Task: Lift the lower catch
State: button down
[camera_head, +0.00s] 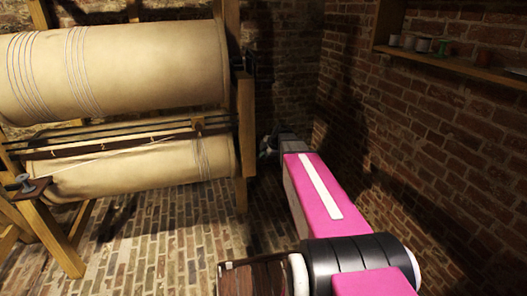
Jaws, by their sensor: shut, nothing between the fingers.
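A wooden frame (246,125) stands at the left and carries a large pale upper roller (120,65) and a lower roller (135,168). Small dark fittings (250,62) sit by the post at the upper roller's right end; I cannot tell whether one is a catch. I cannot make out the lower catch; it is too small, dark or hidden. My gripper (266,148) is at the far end of my pink arm, just right of the frame's right post, near the lower roller's height. It is small and dark here, shut and empty. It appears apart from the post, though depth is unclear.
A brick wall (440,150) closes off the right side, with a wooden shelf (450,66) holding small spools and jars. Dark bars (130,130) run between the rollers. A small ledge with a metal piece (25,185) is at far left.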

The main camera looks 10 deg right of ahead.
jog(key=shift+s+f+t, duration=0.1)
jog(key=shift+f+t, duration=0.7)
jog(key=shift+f, duration=0.85)
